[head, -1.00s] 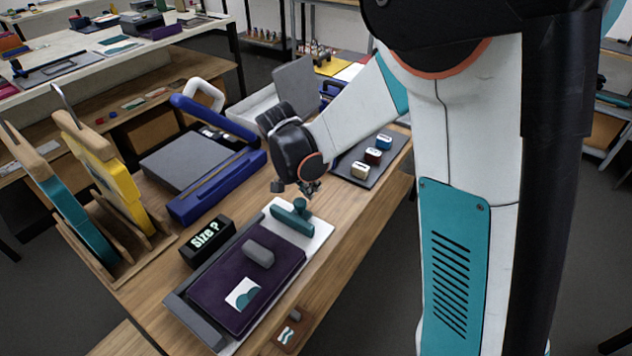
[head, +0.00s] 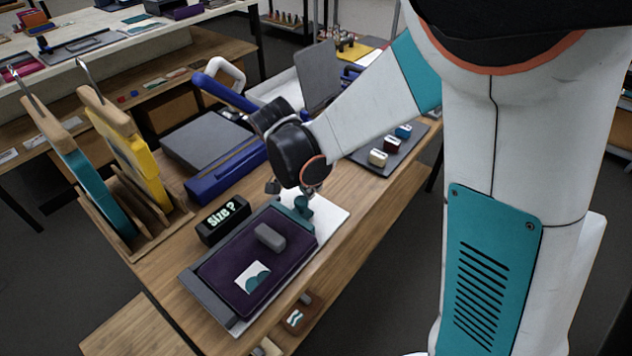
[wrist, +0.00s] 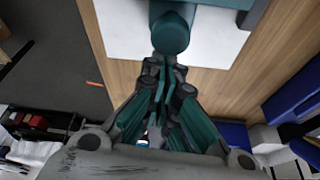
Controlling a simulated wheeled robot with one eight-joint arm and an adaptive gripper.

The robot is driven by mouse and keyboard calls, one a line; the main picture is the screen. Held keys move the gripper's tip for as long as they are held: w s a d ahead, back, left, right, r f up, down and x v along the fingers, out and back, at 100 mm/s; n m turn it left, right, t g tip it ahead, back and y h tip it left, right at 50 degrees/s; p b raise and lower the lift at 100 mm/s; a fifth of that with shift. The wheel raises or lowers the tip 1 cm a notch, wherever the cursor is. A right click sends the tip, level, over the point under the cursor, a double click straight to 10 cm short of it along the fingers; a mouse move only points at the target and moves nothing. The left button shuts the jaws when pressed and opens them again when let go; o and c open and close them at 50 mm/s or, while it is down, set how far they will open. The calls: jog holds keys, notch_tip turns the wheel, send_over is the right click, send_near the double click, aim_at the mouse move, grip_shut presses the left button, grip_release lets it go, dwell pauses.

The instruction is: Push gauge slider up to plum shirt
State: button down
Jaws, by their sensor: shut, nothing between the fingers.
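The plum shirt (head: 222,273) lies folded on a board on the bench, with a grey block (head: 269,237) and a white-and-teal card (head: 252,277) on top. The teal gauge slider (head: 303,207), a bar with a round knob, is at the shirt's far end on the white board (head: 332,211). A narrow gap seems to separate slider and shirt, partly hidden. My gripper (head: 312,188) is shut and empty, low beside the knob on its far side. In the wrist view, my fingertips (wrist: 165,66) are right at the knob (wrist: 171,33); contact is unclear.
A "Size ?" display (head: 223,219) stands left of the board. A blue-and-grey press (head: 225,165) is behind it. A wooden rack with teal and yellow boards (head: 135,150) is at left. A dark tray with small blocks (head: 385,158) lies right of my gripper.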

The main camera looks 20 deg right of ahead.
jog(key=shift+w+d, duration=0.1)
jog(key=shift+w+d, duration=0.1)
jog(key=shift+d, duration=0.15)
jog(key=shift+w+d+r, duration=0.1)
jog(key=shift+w+d, duration=0.25)
jog(key=shift+d, duration=0.3)
jog(key=shift+w+d+r, duration=0.1)
jog(key=shift+w+d, duration=0.2)
jog(key=shift+d, duration=0.3)
jog(key=p+v, duration=0.3)
jog(key=v, duration=0.7)
jog(key=shift+d, duration=0.2)
jog(key=shift+d, duration=0.1)
jog(key=s+d+r+n+t+y+b, duration=0.1)
jog(key=s+d+r+n+t, duration=0.1)
jog(key=s+n, duration=0.4)
jog(key=s+d+r+n+t+y+b, duration=0.2)
jog(key=s+n, duration=0.4)
jog(key=s, duration=0.6)
jog(key=shift+d+r+n+t+y, duration=0.15)
jog(key=shift+d+n+t+y, duration=0.15)
jog(key=shift+d+t, duration=0.35)
